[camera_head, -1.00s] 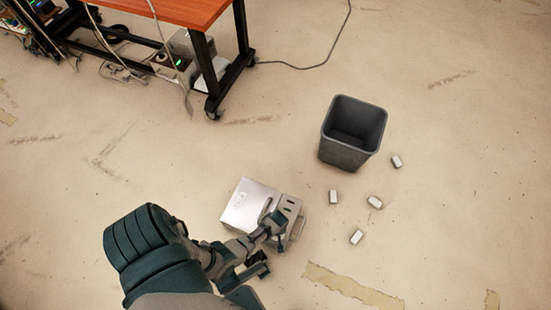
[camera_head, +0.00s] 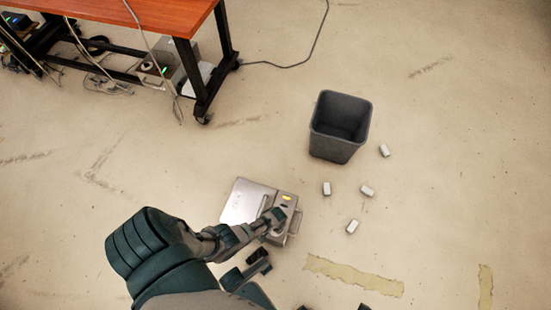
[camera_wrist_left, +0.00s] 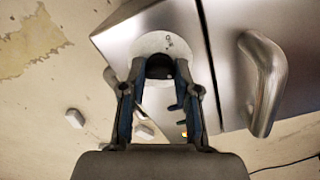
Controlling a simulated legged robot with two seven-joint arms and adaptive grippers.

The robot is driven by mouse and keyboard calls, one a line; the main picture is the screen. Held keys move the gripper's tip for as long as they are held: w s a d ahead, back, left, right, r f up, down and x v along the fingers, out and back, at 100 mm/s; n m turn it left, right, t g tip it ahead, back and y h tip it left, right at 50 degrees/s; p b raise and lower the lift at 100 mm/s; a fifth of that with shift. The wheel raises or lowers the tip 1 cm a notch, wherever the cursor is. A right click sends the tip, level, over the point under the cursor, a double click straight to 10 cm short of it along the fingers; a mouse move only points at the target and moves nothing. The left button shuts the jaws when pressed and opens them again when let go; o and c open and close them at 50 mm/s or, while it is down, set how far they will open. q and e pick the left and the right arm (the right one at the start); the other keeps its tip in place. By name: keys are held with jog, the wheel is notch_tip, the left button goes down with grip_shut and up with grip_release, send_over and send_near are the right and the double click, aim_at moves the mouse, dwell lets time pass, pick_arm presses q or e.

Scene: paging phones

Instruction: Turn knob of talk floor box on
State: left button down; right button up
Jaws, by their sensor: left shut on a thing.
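The talk floor box (camera_head: 244,201) is a silver metal box on the floor, with handles on its side. An amber light (camera_head: 287,198) glows on its panel. My left gripper (camera_head: 277,224) is at this panel, with its fingers shut on the knob. In the left wrist view the left gripper (camera_wrist_left: 160,80) straddles the dark knob (camera_wrist_left: 158,68), which sits on a round pale plate (camera_wrist_left: 157,45). The fingers hide part of the knob, so its exact angle is unclear.
A dark grey bin (camera_head: 339,128) stands behind and right of the box. Several small white blocks (camera_head: 352,226) lie near it. A wooden-topped table (camera_head: 180,14) with cables below is at upper left. The floor between is mostly clear.

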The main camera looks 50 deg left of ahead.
pick_arm(q)
jog(key=shift+m, duration=2)
jog(key=c, duration=0.8)
grip_release()
jog(key=shift+c, duration=0.2)
jog(key=shift+r, duration=0.3)
notch_tip(320, 180, up, 11)
jog(key=shift+r, duration=0.1)
